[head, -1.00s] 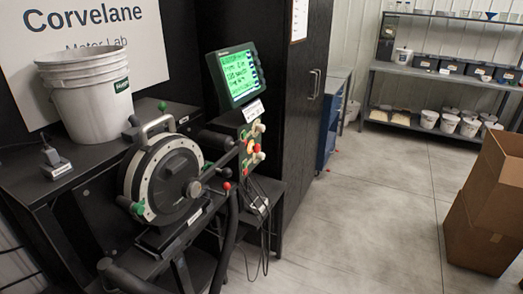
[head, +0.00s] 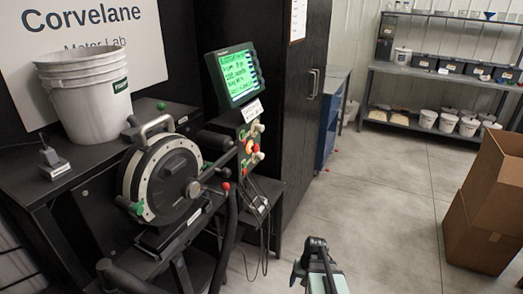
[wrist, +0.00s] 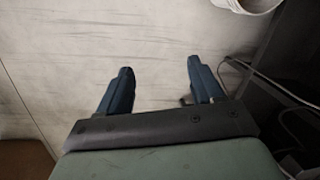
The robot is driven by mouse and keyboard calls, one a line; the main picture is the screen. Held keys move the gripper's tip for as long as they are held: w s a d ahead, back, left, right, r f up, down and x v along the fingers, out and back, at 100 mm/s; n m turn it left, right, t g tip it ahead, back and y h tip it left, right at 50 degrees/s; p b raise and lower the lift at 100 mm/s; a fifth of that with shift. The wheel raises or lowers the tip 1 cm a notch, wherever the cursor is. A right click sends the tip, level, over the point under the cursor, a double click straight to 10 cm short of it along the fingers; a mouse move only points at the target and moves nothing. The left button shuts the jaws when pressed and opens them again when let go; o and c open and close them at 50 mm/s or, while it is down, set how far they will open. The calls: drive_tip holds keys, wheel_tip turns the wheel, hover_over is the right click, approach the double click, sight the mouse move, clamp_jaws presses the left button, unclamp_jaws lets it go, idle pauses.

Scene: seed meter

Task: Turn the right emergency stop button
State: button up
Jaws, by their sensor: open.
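A small control panel (head: 250,147) stands below the green-lit screen in the head view. It carries several knobs and buttons in red, green, yellow and cream. They are small and seen at a slant, so I cannot tell which one is the right emergency stop button. My gripper (wrist: 159,68) shows in the wrist view with its two dark blue fingers spread apart and nothing between them. It is over the pale floor, apart from the panel. Part of my arm shows at the bottom middle of the head view, right of the panel. The wrist view does not show the panel.
A round metering machine (head: 165,182) with a red-tipped lever stands left of the panel. Black cables (head: 265,235) hang below the panel. A dark cabinet (head: 300,110) stands behind. Cardboard boxes (head: 480,235) stand at the right. The floor between is clear.

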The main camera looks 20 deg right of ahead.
drive_tip(key=w+d+r+m+t+y, duration=0.1)
drive_tip(key=w+d+r+t, duration=0.15)
drive_tip(key=w+r, duration=0.25)
drive_tip(key=w+d+r+t, duration=0.1)
drive_tip(key=w+d+r, duration=0.2)
drive_tip(key=w+r, duration=0.2)
drive_tip(key=n+t+y, duration=1)
drive_tip(key=n, duration=0.2)
approach(258, 148)
drive_tip(key=v, duration=0.5)
drive_tip(key=w+a+n, duration=0.1)
drive_tip(key=w+a, duration=0.2)
drive_tip(key=w+a+n, duration=0.1)
drive_tip(key=w+a, duration=0.2)
drive_tip(key=w+a+r+n, duration=0.1)
drive_tip(key=w+a, duration=0.2)
drive_tip(key=shift+w+a+n+g, duration=0.2)
drive_tip(key=shift+w+n+g, duration=0.05)
drive_tip(key=shift+w+n, duration=0.05)
drive_tip(key=shift+c, duration=0.5)
drive_tip(key=c, duration=0.9)
